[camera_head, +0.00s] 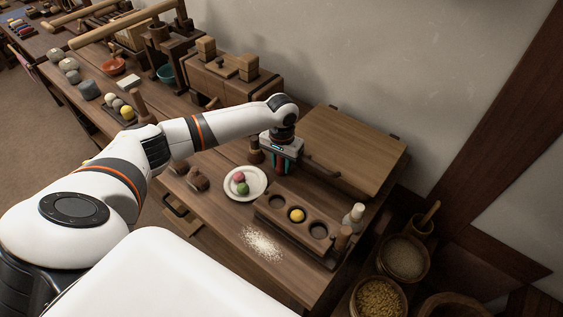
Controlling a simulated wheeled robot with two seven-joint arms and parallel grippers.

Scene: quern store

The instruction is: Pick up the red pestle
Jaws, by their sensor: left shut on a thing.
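My left gripper (281,171) reaches over the table from the left and points down, just behind the wooden tray with round hollows (265,211). Its jaws are shut on a small reddish thing, which looks like the red pestle (281,165). The fingers cover much of it, and its lower end is hard to make out. I cannot tell whether it touches the table. My right gripper is not in view.
A yellow ball (297,215) sits in one hollow. White powder (262,243) is spilled in front.

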